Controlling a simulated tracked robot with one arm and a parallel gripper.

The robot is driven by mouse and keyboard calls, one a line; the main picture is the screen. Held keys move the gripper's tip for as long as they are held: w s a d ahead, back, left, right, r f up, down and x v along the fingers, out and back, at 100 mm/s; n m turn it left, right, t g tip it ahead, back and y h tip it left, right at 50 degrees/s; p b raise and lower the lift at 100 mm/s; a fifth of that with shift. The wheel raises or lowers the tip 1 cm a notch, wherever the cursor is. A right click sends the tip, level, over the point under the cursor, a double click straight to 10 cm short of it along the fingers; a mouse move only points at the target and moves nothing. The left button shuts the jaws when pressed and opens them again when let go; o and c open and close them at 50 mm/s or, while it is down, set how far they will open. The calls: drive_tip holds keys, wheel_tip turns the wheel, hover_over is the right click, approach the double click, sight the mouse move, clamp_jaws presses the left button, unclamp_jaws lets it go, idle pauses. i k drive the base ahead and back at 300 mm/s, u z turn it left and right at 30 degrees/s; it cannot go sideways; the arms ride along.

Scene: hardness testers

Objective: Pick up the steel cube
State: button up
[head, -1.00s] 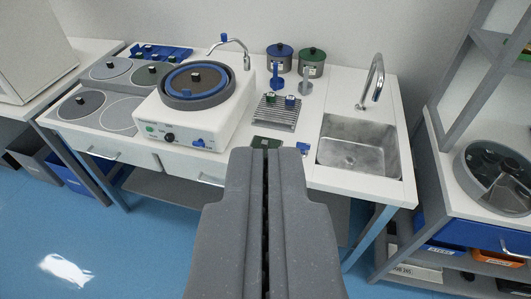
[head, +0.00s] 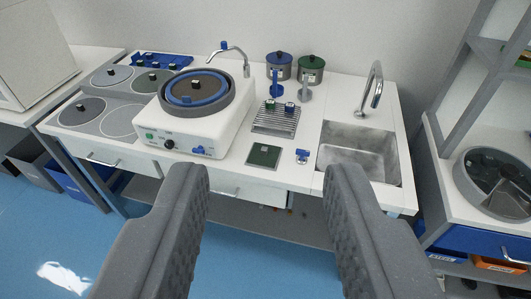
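I cannot make out a plain steel cube for certain. Two small block-like pieces, one dark green (head: 270,104) and one blue (head: 289,107), stand on a ribbed metal rack (head: 274,122) on the white bench. A flat dark green square plate (head: 264,155) and a small blue piece (head: 302,155) lie in front of the rack. My gripper (head: 265,174) is wide open and empty, its two grey fingers in front of the bench, with the plate and blue piece seen between and beyond the tips.
A polishing machine (head: 197,118) stands left of the rack, and a steel sink (head: 357,153) with a tall tap (head: 372,88) is on the right. A shelf unit (head: 462,130) rises at far right.

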sight(264, 150)
drive_tip(key=z, duration=0.05)
drive_tip(key=k, duration=1)
drive_tip(key=u, duration=0.65)
drive_tip(key=i, duration=2.1)
drive_tip(key=z, duration=0.55)
